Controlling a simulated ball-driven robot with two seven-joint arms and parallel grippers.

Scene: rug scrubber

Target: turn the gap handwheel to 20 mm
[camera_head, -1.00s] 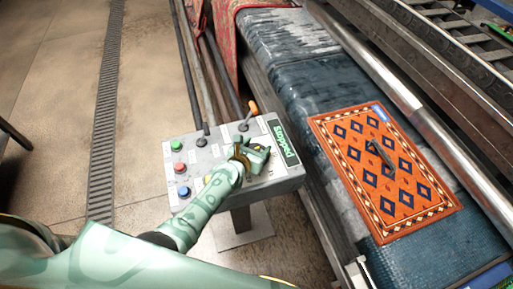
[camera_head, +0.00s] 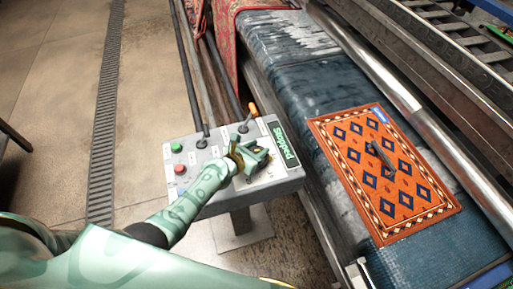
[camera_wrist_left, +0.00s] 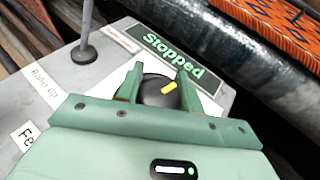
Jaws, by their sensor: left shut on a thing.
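The gap handwheel (camera_wrist_left: 155,97) shows in the left wrist view as a round black knob with a yellow mark, pointing to the upper right. My left gripper (camera_wrist_left: 158,76) is shut on it, one finger on each side. In the head view my left gripper (camera_head: 257,161) is over the right part of the grey control panel (camera_head: 287,185) and hides the knob. The panel's display (camera_head: 286,144) reads "Stopped" in green; it also shows in the left wrist view (camera_wrist_left: 173,53). I see no readable gap value. My right gripper is out of view.
A green button (camera_head: 177,148), a red button (camera_head: 180,169) and levers, one with an orange grip (camera_head: 253,108), are on the panel. An orange patterned rug (camera_head: 385,170) lies on the blue belt to the right. Open floor (camera_head: 155,80) lies left.

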